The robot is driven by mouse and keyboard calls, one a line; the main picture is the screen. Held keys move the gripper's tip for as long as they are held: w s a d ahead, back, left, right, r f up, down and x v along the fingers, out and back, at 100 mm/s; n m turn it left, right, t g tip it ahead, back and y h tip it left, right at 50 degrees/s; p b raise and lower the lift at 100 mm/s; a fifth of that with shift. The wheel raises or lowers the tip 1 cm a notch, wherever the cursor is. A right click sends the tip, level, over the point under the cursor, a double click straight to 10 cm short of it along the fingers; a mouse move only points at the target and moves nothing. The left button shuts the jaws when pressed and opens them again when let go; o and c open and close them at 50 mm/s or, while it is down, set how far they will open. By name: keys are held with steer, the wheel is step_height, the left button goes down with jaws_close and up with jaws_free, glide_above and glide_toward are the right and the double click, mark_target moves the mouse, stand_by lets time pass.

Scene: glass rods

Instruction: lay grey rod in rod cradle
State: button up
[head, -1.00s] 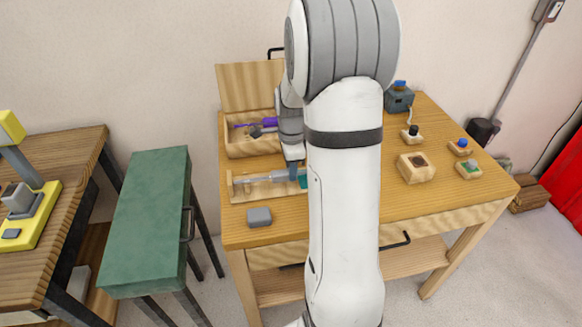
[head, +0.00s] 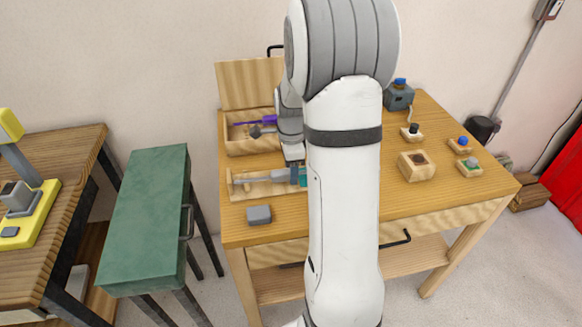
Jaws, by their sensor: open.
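A grey rod (head: 262,179) lies lengthwise in the low wooden rod cradle (head: 240,194) at the left front of the table. A teal piece (head: 302,176) shows at its right end; I cannot tell whether it belongs to the rod. My gripper (head: 294,164) is at the rod's right part, just above the cradle, and open. My own arm hides the area to the right, and the fingertips are hard to make out.
Behind the cradle, an open-lidded wooden box (head: 234,150) holds a purple item (head: 246,123) and a dark grey one (head: 256,132). A small grey block (head: 259,215) lies in front. Small button blocks and a wooden socket block (head: 416,167) stand right. A green bench (head: 150,215) stands left.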

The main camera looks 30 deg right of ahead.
steer(key=shift+r, duration=0.1)
step_height(320, 180, up, 8)
steer(key=shift+a+f, duration=0.1)
stand_by(0.3)
steer(key=s+a+r+n+t, duration=0.2)
steer(key=s+a+r+n, duration=0.1)
steer(key=s+a+n, duration=1.1)
steer(key=s+n, duration=0.5)
steer(key=n, duration=0.2)
steer(key=shift+a+r+t, duration=0.2)
steer(key=shift+r+t, duration=0.1)
